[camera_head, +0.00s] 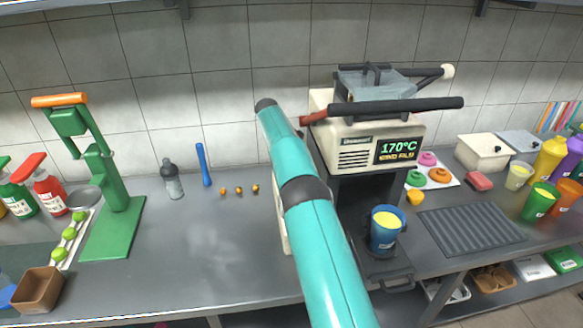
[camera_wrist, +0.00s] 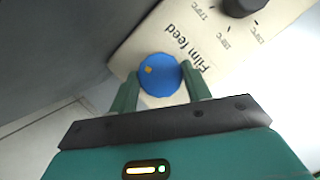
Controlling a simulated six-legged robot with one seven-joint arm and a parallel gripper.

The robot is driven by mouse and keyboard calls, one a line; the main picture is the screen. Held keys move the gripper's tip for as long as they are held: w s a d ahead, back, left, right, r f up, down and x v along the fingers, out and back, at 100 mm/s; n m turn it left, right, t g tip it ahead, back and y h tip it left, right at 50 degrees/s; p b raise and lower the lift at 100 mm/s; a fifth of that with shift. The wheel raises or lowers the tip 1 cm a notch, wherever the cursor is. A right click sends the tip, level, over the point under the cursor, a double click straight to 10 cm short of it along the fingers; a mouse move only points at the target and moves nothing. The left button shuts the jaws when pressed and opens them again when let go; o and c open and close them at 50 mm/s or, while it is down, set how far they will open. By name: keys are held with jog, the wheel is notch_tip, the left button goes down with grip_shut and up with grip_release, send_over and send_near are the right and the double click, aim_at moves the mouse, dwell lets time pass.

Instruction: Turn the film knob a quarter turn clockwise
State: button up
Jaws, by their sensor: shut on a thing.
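The film knob (camera_wrist: 161,82) is a round blue knob with a small orange mark near its left side in the wrist view. It sits on a cream panel (camera_wrist: 195,40) beside the words "Film feed", which appear upside down. My gripper (camera_wrist: 160,72) has one green finger on each side of the knob and is shut on it. In the head view the sealing machine (camera_head: 352,133) is cream with a display reading 170°C. My teal arm covers part of its left side there. The knob and my gripper are hidden in that view.
A black knob (camera_wrist: 243,4) with temperature marks is on the same panel. A blue cup (camera_head: 385,241) with yellow contents stands in the machine's lower front. A green press (camera_head: 112,195) stands at left. The counter (camera_head: 205,255) left of my arm is largely clear.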

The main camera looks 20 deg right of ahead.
jog(key=shift+s+a+f+m+y, duration=0.1)
jog(key=shift+m+y, duration=0.2)
jog(key=shift+m, duration=0.5)
dwell(0.4)
jog(key=o, duration=1)
jog(key=shift+r, duration=0.2)
